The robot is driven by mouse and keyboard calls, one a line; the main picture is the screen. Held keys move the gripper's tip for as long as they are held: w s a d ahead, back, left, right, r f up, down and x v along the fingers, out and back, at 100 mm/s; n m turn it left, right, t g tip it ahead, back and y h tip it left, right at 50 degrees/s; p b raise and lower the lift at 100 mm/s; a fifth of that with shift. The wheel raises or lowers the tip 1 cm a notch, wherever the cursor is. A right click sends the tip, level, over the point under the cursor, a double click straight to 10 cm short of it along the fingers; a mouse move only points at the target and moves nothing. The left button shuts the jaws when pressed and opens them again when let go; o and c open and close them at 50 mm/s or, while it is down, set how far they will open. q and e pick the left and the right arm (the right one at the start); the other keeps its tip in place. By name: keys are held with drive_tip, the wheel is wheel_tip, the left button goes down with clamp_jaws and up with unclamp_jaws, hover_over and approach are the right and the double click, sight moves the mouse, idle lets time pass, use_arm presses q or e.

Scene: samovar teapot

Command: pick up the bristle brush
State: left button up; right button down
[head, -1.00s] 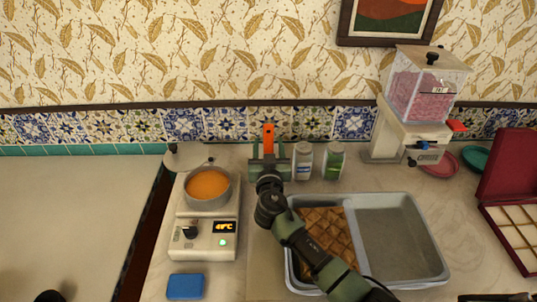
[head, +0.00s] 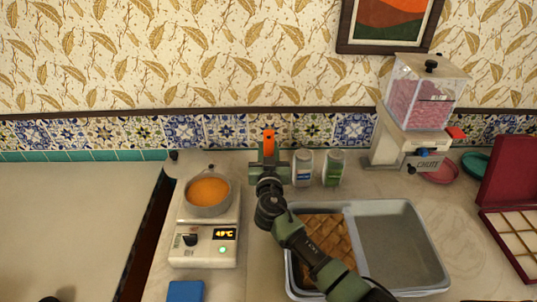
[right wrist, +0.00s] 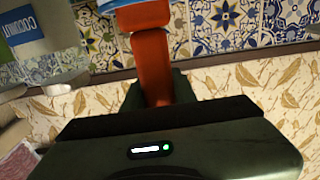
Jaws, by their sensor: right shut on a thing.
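The orange bristle brush (head: 268,140) stands upright between the fingers of my right gripper (head: 269,152) in the head view, near the back wall. The fingers are shut on it. In the right wrist view its orange handle (right wrist: 152,62) runs up from between the dark fingers, with a blue part at the top edge. The bristles cannot be made out. I cannot tell whether the brush still touches the counter, as the gripper hides its lower part. My left gripper is not in view.
Two jars (head: 302,168) (head: 333,168) stand close right of the gripper. A scale-like heater (head: 206,238) with a pot of orange liquid (head: 208,195) is at left. A metal tray (head: 405,245) with a brown pastry slab (head: 327,240) lies under my arm. A dispenser (head: 420,110) stands at right.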

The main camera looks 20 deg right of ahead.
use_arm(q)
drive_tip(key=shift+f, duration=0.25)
use_arm(e)
wheel_tip(320, 180, up, 20)
drive_tip(key=shift+f, duration=0.2)
idle(0.6)
